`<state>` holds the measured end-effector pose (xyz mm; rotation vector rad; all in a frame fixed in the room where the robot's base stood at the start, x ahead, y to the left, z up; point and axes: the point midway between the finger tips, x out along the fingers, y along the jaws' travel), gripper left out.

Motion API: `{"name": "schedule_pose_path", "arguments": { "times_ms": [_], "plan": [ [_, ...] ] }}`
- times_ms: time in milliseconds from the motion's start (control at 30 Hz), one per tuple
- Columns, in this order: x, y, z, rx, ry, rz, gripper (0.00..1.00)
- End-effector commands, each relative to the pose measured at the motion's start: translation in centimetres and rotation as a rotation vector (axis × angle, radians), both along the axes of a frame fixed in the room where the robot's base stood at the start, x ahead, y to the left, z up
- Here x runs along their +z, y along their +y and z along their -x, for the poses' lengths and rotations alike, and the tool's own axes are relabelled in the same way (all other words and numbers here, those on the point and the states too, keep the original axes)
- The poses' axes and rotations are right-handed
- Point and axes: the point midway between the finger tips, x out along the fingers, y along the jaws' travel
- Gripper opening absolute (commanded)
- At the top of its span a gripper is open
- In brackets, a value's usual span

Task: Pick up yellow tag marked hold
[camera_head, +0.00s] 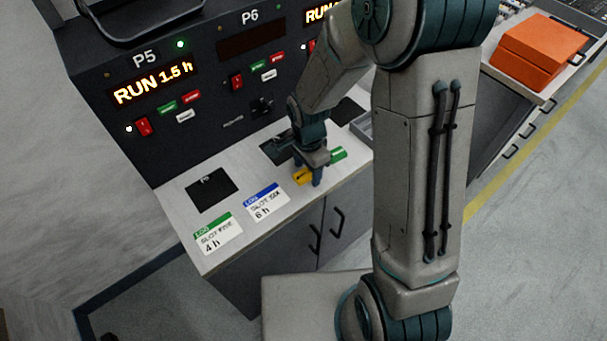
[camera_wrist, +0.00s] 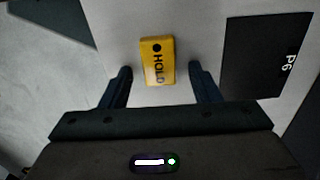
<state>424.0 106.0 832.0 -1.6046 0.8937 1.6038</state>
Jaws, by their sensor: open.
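The yellow tag (camera_wrist: 157,62) marked HOLD lies flat on the pale counter in the wrist view, its long side running up the picture. My gripper (camera_wrist: 160,78) is open, with one dark finger on each side of the tag and visible gaps between. Nothing is held. In the head view, my gripper (camera_head: 312,179) points down at the counter and the yellow tag (camera_head: 302,177) shows partly beside its fingers, the rest hidden behind them.
A black pad marked P6 (camera_wrist: 265,58) lies right of the tag. On the counter (camera_head: 235,240) are a green-topped card (camera_head: 218,234), a blue-topped card (camera_head: 265,202) and another green-edged card (camera_head: 338,155). The panel (camera_head: 120,130) rises behind. An orange box (camera_head: 540,50) sits far right.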

Motion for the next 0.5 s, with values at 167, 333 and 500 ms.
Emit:
{"name": "schedule_pose_path", "arguments": {
  "times_ms": [167,333,500],
  "plan": [
    [0.02,-0.01,0.01,0.000,0.000,0.000,0.40],
    [0.03,-0.01,0.01,0.000,0.000,0.000,0.08],
    [0.04,0.00,0.00,0.000,0.000,0.000,0.08]
  ]
}}
